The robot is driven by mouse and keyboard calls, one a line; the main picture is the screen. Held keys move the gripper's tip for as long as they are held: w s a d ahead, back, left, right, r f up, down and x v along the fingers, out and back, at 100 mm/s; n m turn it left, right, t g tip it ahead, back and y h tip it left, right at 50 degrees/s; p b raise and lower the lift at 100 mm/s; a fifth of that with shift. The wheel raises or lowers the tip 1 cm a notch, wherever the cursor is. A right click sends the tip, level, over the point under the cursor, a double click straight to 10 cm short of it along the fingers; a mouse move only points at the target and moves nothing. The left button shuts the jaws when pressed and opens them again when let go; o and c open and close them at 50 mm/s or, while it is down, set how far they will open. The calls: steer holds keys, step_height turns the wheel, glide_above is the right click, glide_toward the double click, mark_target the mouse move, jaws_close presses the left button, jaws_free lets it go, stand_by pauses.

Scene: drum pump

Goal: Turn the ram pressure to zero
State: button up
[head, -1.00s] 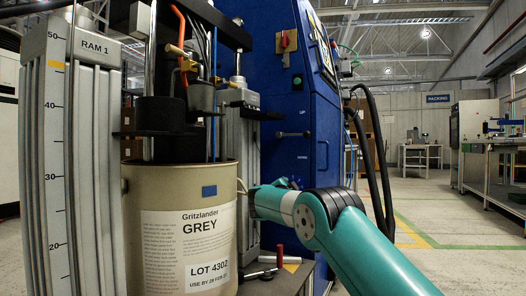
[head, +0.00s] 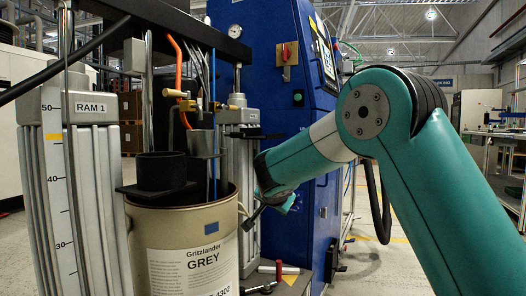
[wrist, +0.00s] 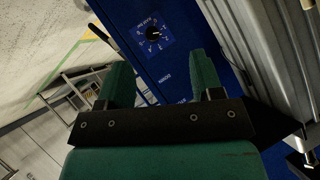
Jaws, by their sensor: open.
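In the wrist view a round black dial knob (wrist: 154,34) sits on a small blue plate with white numerals around it, on the blue cabinet (wrist: 182,88). A white mark on the knob points roughly right in the picture; the small lettering is not clearly legible. My gripper (wrist: 159,64) is open and empty, its two green fingers apart, with the knob showing beyond the gap between them. In the head view my gripper (head: 274,204) is beside the cabinet's lower part, right of the drum (head: 223,250). The knob is not visible there.
The RAM 1 column (head: 98,190) stands at the left. A red-handled switch (head: 290,55) and a round gauge (head: 235,30) are higher up. Red and white tools (head: 288,269) lie on the low platform. Black hoses hang right of the cabinet. The floor at right is open.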

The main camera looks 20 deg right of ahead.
steer(key=s+a+r+n+g+y+p, duration=0.2)
steer(key=s+a+r+n+y+p, duration=0.1)
steer(key=s+a+r+p, duration=0.4)
step_height(320, 180, up, 4)
steer(key=s+n+p, duration=0.1)
steer(key=p, duration=0.3)
steer(key=shift+s+a+f+n+y, duration=0.15)
steer(key=shift+f+n+y, duration=0.05)
steer(key=shift+n+y, duration=0.2)
